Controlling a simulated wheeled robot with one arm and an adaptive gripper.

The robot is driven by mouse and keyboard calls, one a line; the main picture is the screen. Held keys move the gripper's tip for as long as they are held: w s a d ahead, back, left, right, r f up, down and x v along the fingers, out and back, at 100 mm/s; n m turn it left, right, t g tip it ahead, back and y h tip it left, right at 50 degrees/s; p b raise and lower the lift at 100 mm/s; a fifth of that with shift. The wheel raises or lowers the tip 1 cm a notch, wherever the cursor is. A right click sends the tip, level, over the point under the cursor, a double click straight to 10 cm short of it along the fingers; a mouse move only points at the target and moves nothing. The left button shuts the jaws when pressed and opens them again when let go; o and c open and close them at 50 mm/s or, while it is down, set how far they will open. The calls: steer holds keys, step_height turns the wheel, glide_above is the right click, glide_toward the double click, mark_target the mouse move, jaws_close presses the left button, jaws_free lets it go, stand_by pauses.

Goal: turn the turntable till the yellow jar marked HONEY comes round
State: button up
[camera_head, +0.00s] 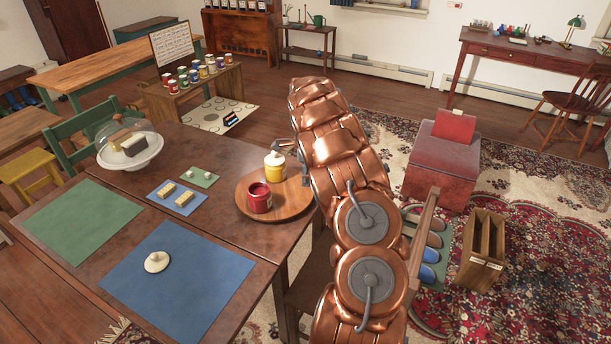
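The round wooden turntable (283,209) lies on the dark table at its right end. A yellow jar with a pale lid (275,167) stands upright towards its back; no marking on it can be read. A red jar (259,198) stands upright in front of it, nearer the turntable's left edge. My copper arm covers the turntable's right side. A small dark part of my gripper (287,146) shows beside the arm, close to the yellow jar's lid. Whether it touches the jar cannot be told. The fingers are mostly hidden behind the arm.
A glass-domed cake stand (130,158), a blue mat (190,290) with a cream round object (157,262), a green mat (75,228) and small mats with blocks share the table. A red ottoman (441,170) and wooden holder (482,250) stand right of my arm.

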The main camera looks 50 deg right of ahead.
jaws_close()
steer(key=shift+a, duration=0.15)
steer(key=shift+w, duration=0.25)
stand_by(0.7)
